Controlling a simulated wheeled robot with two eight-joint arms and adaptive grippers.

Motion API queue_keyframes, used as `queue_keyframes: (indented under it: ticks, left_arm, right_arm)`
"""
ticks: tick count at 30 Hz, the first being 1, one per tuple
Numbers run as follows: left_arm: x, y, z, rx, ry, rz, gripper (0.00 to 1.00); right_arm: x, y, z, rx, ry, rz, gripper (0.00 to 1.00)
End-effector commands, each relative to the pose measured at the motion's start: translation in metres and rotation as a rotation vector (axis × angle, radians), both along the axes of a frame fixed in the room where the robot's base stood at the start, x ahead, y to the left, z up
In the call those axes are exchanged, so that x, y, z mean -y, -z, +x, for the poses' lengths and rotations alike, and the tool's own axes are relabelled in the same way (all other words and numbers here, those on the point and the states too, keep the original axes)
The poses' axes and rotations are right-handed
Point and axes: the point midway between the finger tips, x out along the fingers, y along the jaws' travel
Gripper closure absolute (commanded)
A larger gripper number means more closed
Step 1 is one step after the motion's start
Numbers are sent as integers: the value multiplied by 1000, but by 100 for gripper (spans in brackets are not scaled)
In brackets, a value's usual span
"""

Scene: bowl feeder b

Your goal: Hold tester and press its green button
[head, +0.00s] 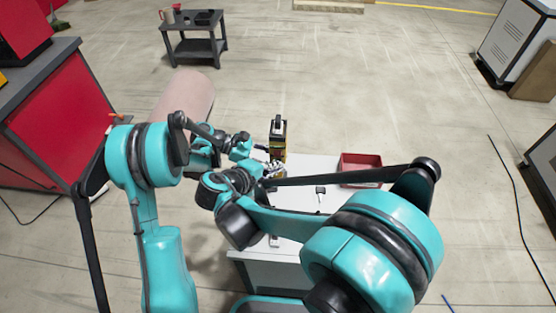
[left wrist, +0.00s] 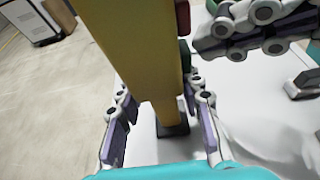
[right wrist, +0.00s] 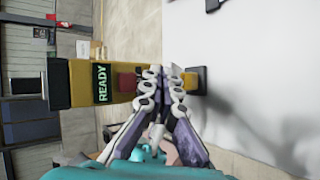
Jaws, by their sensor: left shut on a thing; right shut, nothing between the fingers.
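The tester (head: 278,130) is an upright yellow and black device at the back left of the white table. My left gripper (left wrist: 163,125) is shut on its yellow body (left wrist: 135,40), a finger on each side. In the right wrist view the tester shows its READY display (right wrist: 102,83) and a red button (right wrist: 127,82). My right gripper (right wrist: 165,78) is shut and empty, its fingertips at the tester's front below the red button. The green button (left wrist: 185,52) shows partly in the left wrist view, right beside those fingertips; I cannot tell whether they touch.
The white table (head: 300,230) carries a red tray (head: 360,163) at the back right and a small dark-and-white item (head: 320,192) near the middle. A red cabinet (head: 60,115) stands to the left. A dark trolley (head: 195,45) is farther back.

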Motion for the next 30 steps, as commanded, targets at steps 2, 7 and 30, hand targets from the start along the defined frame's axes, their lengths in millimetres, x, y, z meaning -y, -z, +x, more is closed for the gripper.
queue_keyframes:
  ticks: [2,7,30]
  left_arm:
    - [0,0,0,0,0,-1,100]
    - [0,0,0,0,0,-1,100]
    - [0,0,0,0,-1,-1,100]
  right_arm:
    - [0,0,-3,0,0,0,100]
    - [0,0,-3,0,0,0,100]
    - [0,0,-62,0,-1,1,100]
